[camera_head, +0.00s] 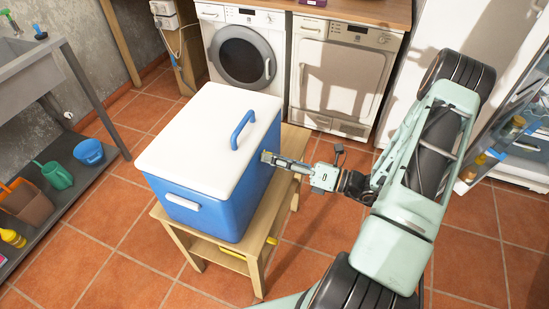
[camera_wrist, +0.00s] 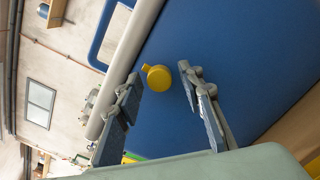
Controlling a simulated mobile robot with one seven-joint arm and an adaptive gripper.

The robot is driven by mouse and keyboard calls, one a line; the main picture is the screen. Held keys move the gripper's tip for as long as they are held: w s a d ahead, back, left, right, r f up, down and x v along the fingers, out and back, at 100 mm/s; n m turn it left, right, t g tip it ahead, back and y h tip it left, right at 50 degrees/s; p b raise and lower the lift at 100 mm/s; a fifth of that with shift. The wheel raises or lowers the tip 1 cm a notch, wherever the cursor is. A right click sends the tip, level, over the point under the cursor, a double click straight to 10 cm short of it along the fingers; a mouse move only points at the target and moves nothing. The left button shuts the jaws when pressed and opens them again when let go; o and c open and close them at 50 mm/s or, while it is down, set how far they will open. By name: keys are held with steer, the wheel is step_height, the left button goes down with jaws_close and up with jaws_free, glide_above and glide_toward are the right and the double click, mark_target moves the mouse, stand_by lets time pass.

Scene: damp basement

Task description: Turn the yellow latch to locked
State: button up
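The yellow latch (camera_wrist: 158,77) is a small round knob with a short tab pointing left in the wrist view. It sits on the blue side wall of the cooler box (camera_head: 215,212), below the white lid (camera_head: 205,130). My gripper (camera_wrist: 160,72) is open, with one finger on each side of the latch in the wrist view. I cannot tell whether the fingers touch it. In the head view my gripper (camera_head: 268,157) is at the cooler's right side, and the latch is not clearly visible there.
The cooler stands on a low wooden table (camera_head: 262,262). The lid carries a blue handle (camera_head: 243,130). Behind are a washing machine (camera_head: 243,55) and a dryer (camera_head: 340,75). An open fridge (camera_head: 515,155) is at right, a sink (camera_head: 28,75) at left. Tiled floor lies clear around the table.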

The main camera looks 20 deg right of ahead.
steer(key=v, duration=1.2)
steer(key=shift+w, duration=0.1)
stand_by(0.4)
